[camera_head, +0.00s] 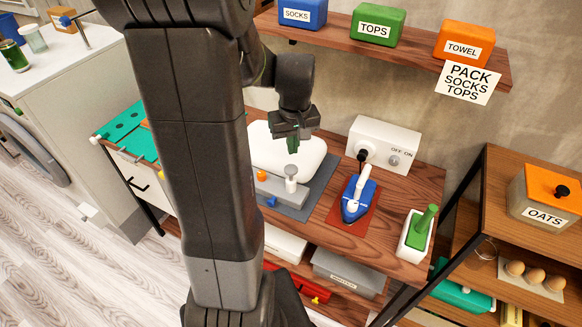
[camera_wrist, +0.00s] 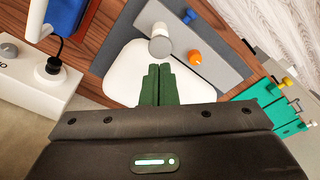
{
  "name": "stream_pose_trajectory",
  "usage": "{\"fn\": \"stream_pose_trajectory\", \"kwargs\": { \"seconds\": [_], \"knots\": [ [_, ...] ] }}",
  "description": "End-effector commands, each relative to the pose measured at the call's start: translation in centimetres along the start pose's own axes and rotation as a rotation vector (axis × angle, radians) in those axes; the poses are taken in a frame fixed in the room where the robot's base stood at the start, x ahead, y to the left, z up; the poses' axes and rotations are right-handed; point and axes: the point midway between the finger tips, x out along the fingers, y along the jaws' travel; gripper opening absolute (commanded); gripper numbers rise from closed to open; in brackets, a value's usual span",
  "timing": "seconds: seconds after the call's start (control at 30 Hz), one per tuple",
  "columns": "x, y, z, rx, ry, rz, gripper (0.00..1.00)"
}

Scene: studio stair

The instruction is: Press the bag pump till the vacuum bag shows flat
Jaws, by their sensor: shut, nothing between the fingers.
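The white vacuum bag (camera_head: 305,157) lies on a grey mat on the wooden bench and looks rounded and puffed; part of it is hidden behind my arm. It also shows in the wrist view (camera_wrist: 122,72). A grey bar in front of it carries an upright white-topped plunger (camera_head: 291,178), which looks like the bag pump, and an orange knob (camera_head: 261,174). In the wrist view the plunger (camera_wrist: 161,42) stands just beyond my fingertips. My gripper (camera_head: 292,146) is shut and empty, its green fingers (camera_wrist: 161,70) over the bag and apart from the plunger.
A blue iron (camera_head: 354,199) stands on a red mat to the right, beside a white switched socket box (camera_head: 382,144) with a black plug. A green-handled tool (camera_head: 421,227) sits in a white holder at the bench's right end. A shelf (camera_head: 330,36) with labelled packs hangs above.

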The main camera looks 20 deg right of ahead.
Motion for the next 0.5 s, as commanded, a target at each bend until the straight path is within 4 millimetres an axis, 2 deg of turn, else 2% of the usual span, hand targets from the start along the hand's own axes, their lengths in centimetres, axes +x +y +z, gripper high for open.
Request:
{"fn": "stream_pose_trajectory", "kwargs": {
  "seconds": [0.27,0.5],
  "knots": [
    [1.5,0.0,0.1,0.0,-0.001,0.0,0.0],
    [4.6,0.0,0.1,0.0,-0.002,-0.001,0.0]
  ]
}}
